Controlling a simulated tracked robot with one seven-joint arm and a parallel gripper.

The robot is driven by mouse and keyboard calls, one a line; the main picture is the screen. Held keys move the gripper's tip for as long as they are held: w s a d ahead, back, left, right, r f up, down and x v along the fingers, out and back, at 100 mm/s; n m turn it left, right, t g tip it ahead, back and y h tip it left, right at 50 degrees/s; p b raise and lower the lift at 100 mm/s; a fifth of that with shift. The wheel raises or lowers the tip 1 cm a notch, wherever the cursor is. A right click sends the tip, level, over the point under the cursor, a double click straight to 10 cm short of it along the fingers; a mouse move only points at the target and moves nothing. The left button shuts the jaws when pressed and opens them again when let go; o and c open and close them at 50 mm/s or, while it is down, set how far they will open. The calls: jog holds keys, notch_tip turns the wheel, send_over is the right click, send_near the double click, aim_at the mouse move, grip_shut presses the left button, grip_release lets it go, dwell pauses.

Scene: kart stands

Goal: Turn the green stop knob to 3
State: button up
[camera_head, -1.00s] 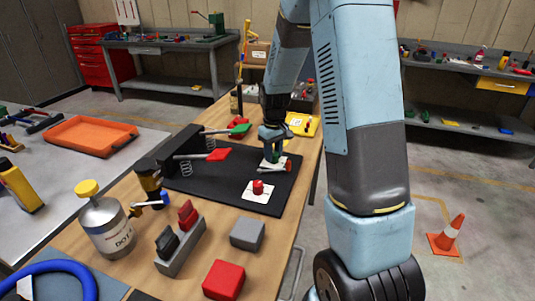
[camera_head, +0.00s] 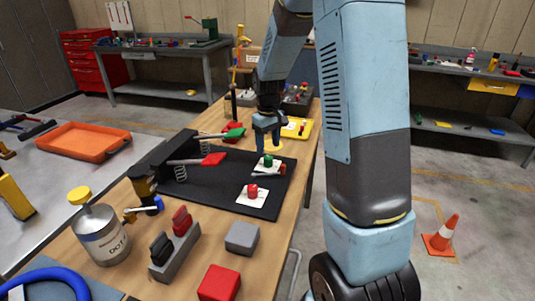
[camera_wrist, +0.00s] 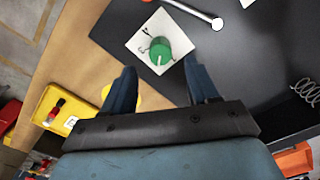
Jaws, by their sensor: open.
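The green stop knob (camera_head: 268,160) sits on a small white square plate (camera_head: 262,172) on the black board. In the wrist view the green knob (camera_wrist: 160,51) shows a pale pointer line, with small dark marks on its plate; I cannot read any numbers. My gripper (camera_head: 266,138) is above and just behind the knob in the head view. In the wrist view my gripper (camera_wrist: 158,75) has its two blue fingers apart and empty, with the knob beyond them and between their lines. A red knob (camera_head: 252,190) on its own white plate (camera_head: 251,199) stands nearer the front.
A pedal with a green pad (camera_head: 234,133) and one with a red pad (camera_head: 213,158) stand left of the knobs. A red-tipped lever (camera_head: 282,169) lies close beside the green knob. A yellow tray (camera_head: 299,129) stands behind.

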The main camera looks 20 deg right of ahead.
aim_at(268, 157)
notch_tip(268, 157, up, 8)
dwell(0.4)
jog(key=shift+a+n, duration=0.1)
jog(key=shift+n, duration=0.3)
notch_tip(268, 157, down, 14)
jog(key=shift+r, duration=0.1)
dwell(0.6)
jog(key=c, duration=1)
jog(key=shift+c, duration=0.2)
